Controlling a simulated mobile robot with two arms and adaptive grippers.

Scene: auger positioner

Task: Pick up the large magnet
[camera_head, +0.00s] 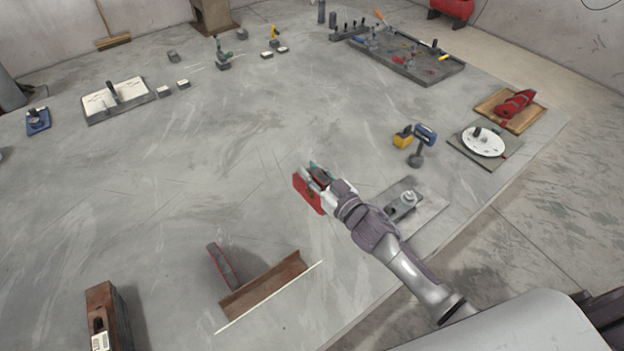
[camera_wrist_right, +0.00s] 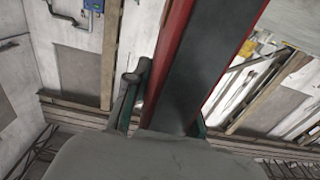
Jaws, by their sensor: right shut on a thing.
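The large magnet, a red block (camera_head: 306,194) with a dark grey face, is in my right gripper (camera_head: 318,177), above the grey table in the head view. In the right wrist view the magnet (camera_wrist_right: 208,65) is a long dark grey slab with red edges, between the fingers, and it reaches away past them. The right gripper is shut on it; its grip is partly hidden by the magnet and the wrist. My left gripper is not in view.
A rusty angle bar (camera_head: 263,285) and a red-and-grey piece (camera_head: 222,265) stand on the table (camera_head: 170,215) at the front. A rusty block (camera_head: 103,310) is at front left. A metal plate with a fitting (camera_head: 427,207) lies right of the gripper. The table's middle left is clear.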

